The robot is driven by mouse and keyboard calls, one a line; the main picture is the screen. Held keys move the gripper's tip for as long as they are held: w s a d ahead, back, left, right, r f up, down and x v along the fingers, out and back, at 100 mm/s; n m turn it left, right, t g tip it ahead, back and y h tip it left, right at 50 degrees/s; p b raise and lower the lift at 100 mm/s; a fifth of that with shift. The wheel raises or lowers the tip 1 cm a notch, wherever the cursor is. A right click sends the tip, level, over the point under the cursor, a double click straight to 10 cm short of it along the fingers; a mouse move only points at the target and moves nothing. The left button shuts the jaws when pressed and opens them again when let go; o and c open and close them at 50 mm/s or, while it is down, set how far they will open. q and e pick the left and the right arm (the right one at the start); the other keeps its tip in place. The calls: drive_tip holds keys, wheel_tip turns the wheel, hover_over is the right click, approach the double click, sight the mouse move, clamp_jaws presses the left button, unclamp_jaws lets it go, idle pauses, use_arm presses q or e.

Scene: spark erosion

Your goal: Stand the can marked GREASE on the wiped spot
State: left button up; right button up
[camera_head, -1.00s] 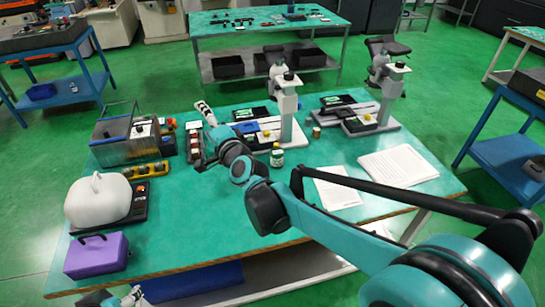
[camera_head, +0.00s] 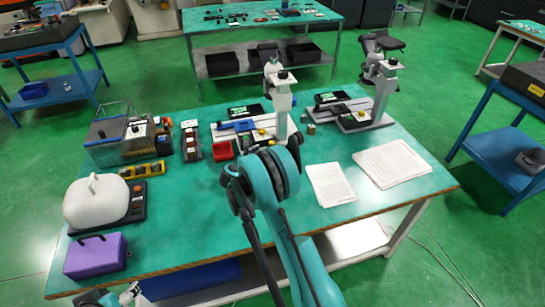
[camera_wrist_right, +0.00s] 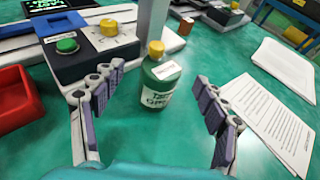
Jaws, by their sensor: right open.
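A green bottle-like can with a yellow cap and white label (camera_wrist_right: 158,78) stands upright on the table in the right wrist view. Its print is too blurred to read surely as GREASE. My right gripper (camera_wrist_right: 160,92) is open, with one finger on each side of the can's near space; the fingers do not touch it. In the head view my right arm hides the can and most of the gripper. My left gripper (camera_head: 130,292) shows only partly at the bottom left edge; its fingers are unclear. I cannot make out a wiped spot.
A small copper-coloured cylinder (camera_head: 310,129) stands behind the can. Paper sheets (camera_head: 330,185) lie to the right. The green table's front middle (camera_head: 190,225) is clear.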

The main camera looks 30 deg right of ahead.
drive_tip(key=b+x, duration=0.1)
drive_tip(key=x, duration=0.3)
drive_tip(key=shift+d+f+b, duration=0.25)
drive_tip(key=shift+f+b, duration=0.05)
drive_tip(key=shift+b, duration=0.1)
drive_tip(key=shift+w+d+f, duration=0.1)
drive_tip(key=shift+w+d, duration=0.15)
drive_tip(key=shift+d, duration=0.1)
drive_tip(key=shift+a, duration=0.1)
drive_tip(key=shift+c, duration=1.2)
drive_tip(key=c, duration=1.2)
